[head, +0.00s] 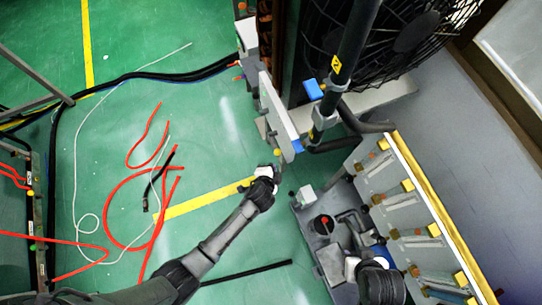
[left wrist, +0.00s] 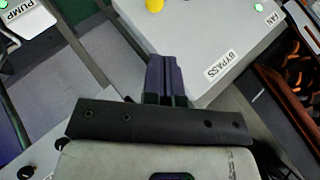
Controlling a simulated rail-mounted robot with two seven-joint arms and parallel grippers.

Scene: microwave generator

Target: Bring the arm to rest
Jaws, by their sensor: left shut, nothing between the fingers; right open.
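My left arm reaches in from the lower left of the head view. Its gripper (head: 277,170) is beside the lower end of a pale upright control box (head: 277,112). In the left wrist view the gripper's dark fingers (left wrist: 166,78) are together and empty, in front of a grey box (left wrist: 215,45) labelled BYPASS and FAN. I cannot tell whether the fingers touch the box. My right gripper (head: 355,224) is open at the lower right of the head view, over grey machinery; its fingers are partly hard to tell from the machinery.
A caged black fan (head: 405,35) and a dark pipe (head: 345,60) stand at the upper right. A panel with yellow-orange fittings (head: 400,205) lines the right wall.

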